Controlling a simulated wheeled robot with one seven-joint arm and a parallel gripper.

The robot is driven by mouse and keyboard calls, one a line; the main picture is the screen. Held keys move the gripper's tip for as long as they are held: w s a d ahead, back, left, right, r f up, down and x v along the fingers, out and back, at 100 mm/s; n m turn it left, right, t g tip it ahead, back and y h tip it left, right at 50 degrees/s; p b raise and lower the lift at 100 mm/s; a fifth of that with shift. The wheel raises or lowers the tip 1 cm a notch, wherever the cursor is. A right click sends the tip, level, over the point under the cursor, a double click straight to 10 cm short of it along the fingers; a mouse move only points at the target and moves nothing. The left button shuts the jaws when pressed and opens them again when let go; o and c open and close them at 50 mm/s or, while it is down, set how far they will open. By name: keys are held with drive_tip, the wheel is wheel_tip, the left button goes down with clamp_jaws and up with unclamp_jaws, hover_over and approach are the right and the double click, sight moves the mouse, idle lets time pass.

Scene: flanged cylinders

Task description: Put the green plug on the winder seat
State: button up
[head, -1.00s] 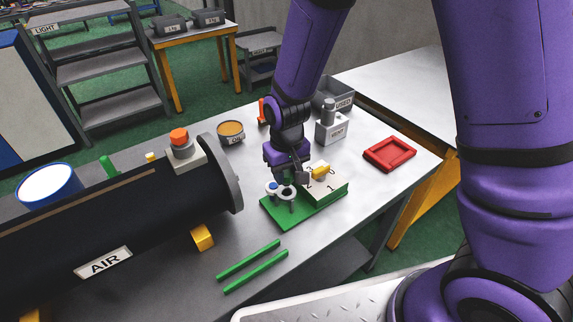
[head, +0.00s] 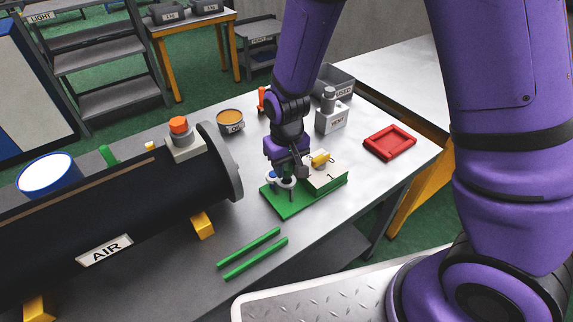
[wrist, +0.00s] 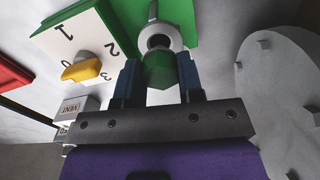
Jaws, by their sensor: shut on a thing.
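My gripper (wrist: 159,66) is shut on the green plug (wrist: 158,76), which shows between the blue fingers in the wrist view. A grey ring (wrist: 161,31) with a dark hole lies just past the plug; I take it to be the winder seat. I cannot tell whether plug and ring touch. In the head view my gripper (head: 287,176) hangs over the small grey fixture (head: 272,180) on the green base plate (head: 300,204). The plug is hidden there by my gripper.
A white numbered block (head: 328,180) with a yellow knob (head: 320,159) stands close right of my gripper. The black AIR cylinder (head: 120,215) fills the left. Two green rods (head: 252,252) lie in front. A red tray (head: 390,142) and a VENT block (head: 331,120) are behind right.

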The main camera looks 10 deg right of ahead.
drive_tip(key=shift+f, duration=0.9)
idle(0.5)
drive_tip(key=o, duration=1)
drive_tip(key=shift+o, duration=0.2)
wheel_tip(320, 180, up, 11)
drive_tip(key=shift+f, duration=0.1)
